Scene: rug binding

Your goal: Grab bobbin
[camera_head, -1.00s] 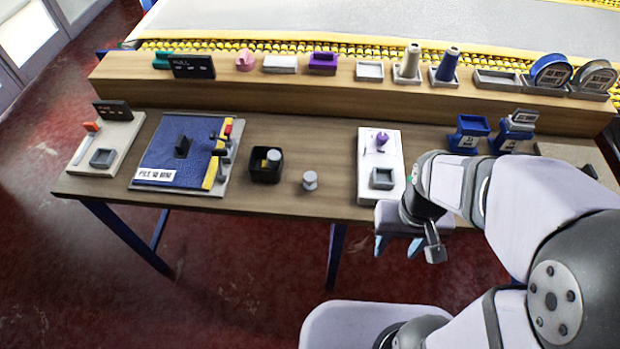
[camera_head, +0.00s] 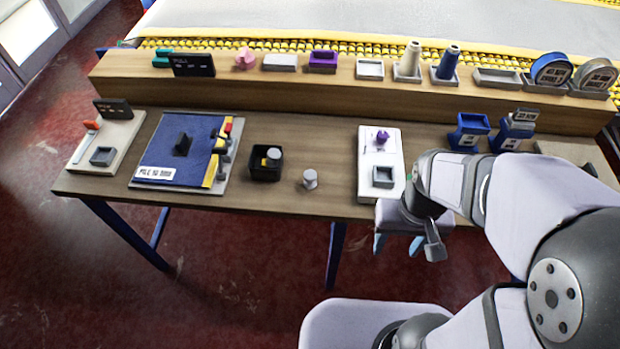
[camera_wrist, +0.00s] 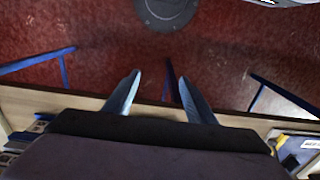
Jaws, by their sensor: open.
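A small pale grey bobbin (camera_head: 310,179) stands upright on the front of the wooden table, right of a black open box (camera_head: 265,176). A second, similar grey piece (camera_head: 273,154) shows in that box, beside something yellow. My gripper (camera_head: 398,244) is open and empty, off the table's front edge, to the right of and nearer than the loose bobbin. The wrist view shows its two pale blue fingers (camera_wrist: 159,80) apart, with the floor and table edge behind them. No bobbin can be made out in the wrist view.
A white plate with a grey tray (camera_head: 383,177) lies right of the bobbin. A blue panel (camera_head: 150,160) with yellow and red parts lies left. Blue holders (camera_head: 468,132) stand right. A raised shelf behind carries a white cone (camera_head: 412,60) and a blue cone (camera_head: 449,64). Bare wood surrounds the bobbin.

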